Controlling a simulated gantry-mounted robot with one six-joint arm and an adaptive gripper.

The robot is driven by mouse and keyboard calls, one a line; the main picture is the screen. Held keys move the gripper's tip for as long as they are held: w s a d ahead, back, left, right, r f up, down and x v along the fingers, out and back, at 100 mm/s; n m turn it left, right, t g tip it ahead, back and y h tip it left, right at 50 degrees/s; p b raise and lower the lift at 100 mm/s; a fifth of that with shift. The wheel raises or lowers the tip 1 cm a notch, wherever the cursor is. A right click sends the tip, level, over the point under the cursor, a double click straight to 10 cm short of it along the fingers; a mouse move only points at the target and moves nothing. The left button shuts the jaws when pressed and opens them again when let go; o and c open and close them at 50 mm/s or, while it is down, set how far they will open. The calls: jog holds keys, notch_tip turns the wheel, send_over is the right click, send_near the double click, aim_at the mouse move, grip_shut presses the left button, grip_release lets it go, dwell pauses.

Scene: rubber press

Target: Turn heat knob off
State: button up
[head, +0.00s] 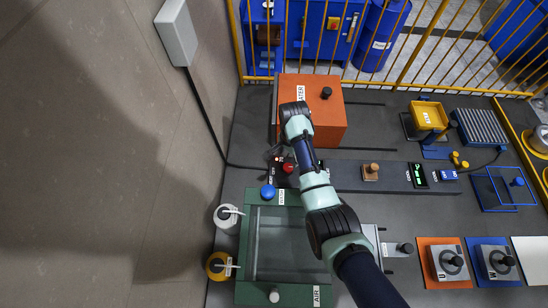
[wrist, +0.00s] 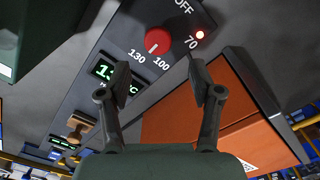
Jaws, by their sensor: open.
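The red heat knob (wrist: 157,41) sits on a dark panel (wrist: 125,35) in the wrist view, with OFF, 70, 100 and 130 printed around it. A short white mark on the knob faces the side of the 100 and 130 labels; its exact setting is hard to tell. A small red lamp (wrist: 200,34) glows beside it. My gripper (wrist: 154,88) is open and empty, its two fingers spread apart below the knob in the picture and not around it.
A lit green display (wrist: 105,70) is on the same panel. The orange heater box (head: 325,120) stands just behind it. A wooden-handled piece (head: 371,172) stands along the panel. A green press frame (head: 245,292) with a blue knob (head: 268,191) lies in front. The wall is at left.

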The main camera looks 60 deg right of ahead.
aim_at(288, 167)
jog(key=shift+s+f, duration=0.25)
jog(key=shift+f, duration=0.05)
notch_tip(288, 167, down, 7)
jog(key=shift+w+a+f+b, duration=0.1)
jog(key=shift+a+f+b, duration=0.05)
jog(key=shift+b, duration=1.05)
jog(key=c, duration=1.1)
